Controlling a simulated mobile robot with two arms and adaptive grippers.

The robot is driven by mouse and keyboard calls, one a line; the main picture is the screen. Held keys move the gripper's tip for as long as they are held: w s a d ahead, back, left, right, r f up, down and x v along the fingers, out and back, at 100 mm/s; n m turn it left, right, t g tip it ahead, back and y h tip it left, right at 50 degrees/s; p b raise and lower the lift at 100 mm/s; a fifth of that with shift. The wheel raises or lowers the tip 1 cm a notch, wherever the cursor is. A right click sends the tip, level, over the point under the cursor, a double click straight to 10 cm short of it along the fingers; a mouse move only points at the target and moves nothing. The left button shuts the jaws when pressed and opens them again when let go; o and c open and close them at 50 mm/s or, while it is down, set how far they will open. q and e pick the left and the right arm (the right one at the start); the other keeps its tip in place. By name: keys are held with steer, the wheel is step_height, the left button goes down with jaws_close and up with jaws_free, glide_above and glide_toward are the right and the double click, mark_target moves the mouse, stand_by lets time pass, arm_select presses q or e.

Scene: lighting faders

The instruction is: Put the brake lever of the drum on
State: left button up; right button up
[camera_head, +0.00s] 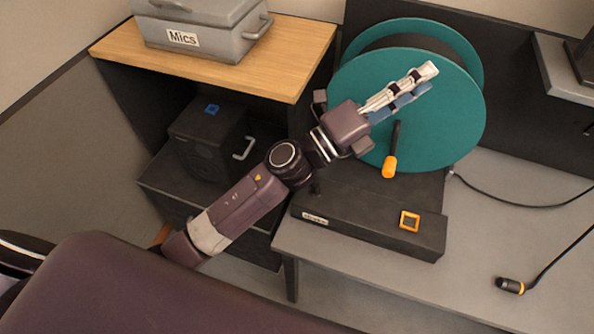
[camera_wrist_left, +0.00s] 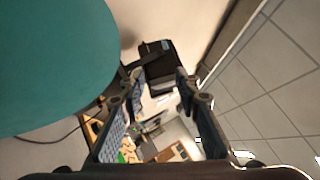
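The teal drum (camera_head: 455,125) stands upright on a black base (camera_head: 350,220) on the grey table. Its brake lever (camera_head: 390,166) is a dark bar with an orange grip, pointing down at the drum's front face. My left gripper (camera_head: 424,82) is in front of the drum's upper part, above the lever and apart from it. In the left wrist view the fingers (camera_wrist_left: 160,88) are spread with nothing between them. The teal disc (camera_wrist_left: 55,65) fills that view's upper left; the lever does not show there. My right gripper is not in view.
An orange-framed button (camera_head: 409,220) sits on the base's front. A grey "Mics" case (camera_head: 200,35) rests on the wooden cabinet top (camera_head: 285,55). A microphone (camera_head: 510,285) and cables lie at right. The table's front middle is clear.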

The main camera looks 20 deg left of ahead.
arm_select(q)
steer(key=s+d+f+m+g+h, duration=0.1)
steer(key=s+d+m+g+h, duration=0.2)
steer(key=d+m+g, duration=0.4)
steer(key=m+g+y, duration=1.1)
steer(key=m+y, duration=0.6)
steer(key=y, duration=0.3)
glide_above(305, 184)
steer(key=w+a, duration=0.3)
steer(key=w+x, duration=0.2)
steer(key=x, duration=0.9)
steer(key=w+d+f+x, duration=0.1)
steer(key=w+x, duration=0.1)
steer(key=x, duration=0.9)
steer(key=p+x, duration=0.2)
steer(key=x, duration=0.4)
steer(key=shift+w+d+f+p, duration=0.1)
steer(key=shift+d+f+p, duration=0.05)
steer(key=shift+p, duration=0.25)
steer(key=shift+f, duration=0.3)
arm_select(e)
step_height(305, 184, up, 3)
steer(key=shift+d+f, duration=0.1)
